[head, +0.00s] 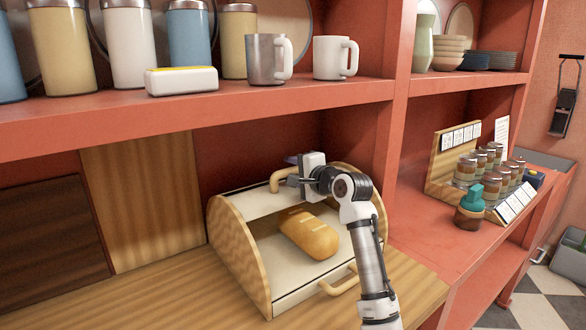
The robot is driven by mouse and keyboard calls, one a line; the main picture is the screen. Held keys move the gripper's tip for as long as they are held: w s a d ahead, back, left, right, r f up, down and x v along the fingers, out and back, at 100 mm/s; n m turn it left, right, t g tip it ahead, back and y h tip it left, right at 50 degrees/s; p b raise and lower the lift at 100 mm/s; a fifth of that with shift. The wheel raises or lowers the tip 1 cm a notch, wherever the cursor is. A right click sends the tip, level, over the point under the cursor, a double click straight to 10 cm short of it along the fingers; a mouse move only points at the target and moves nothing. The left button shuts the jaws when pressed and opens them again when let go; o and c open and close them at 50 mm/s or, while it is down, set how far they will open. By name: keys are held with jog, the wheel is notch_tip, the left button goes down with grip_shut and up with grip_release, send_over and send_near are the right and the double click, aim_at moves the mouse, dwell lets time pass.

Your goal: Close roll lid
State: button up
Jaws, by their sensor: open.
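The bread box (235,250) stands on the wooden counter, with rounded wooden sides and a cream interior. Its roll lid (245,204) is rolled up, so the front is open. A curved wooden handle (278,178) sits at the lid's upper edge. A loaf of bread (310,234) lies inside. My gripper (291,180) is open, right beside the right end of the upper handle. Its fingertips are small and partly hidden, so I cannot tell whether they touch or straddle the handle. My arm covers part of the box's right side.
A second wooden handle (340,281) is on the box's low front. The red shelf (200,106) above carries canisters, mugs (335,57) and a butter dish (181,81). A spice rack (448,168) and green-topped bottle (469,207) stand at right. Cutting boards (142,200) lean behind.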

jog(key=shift+c, duration=0.4)
grip_shut()
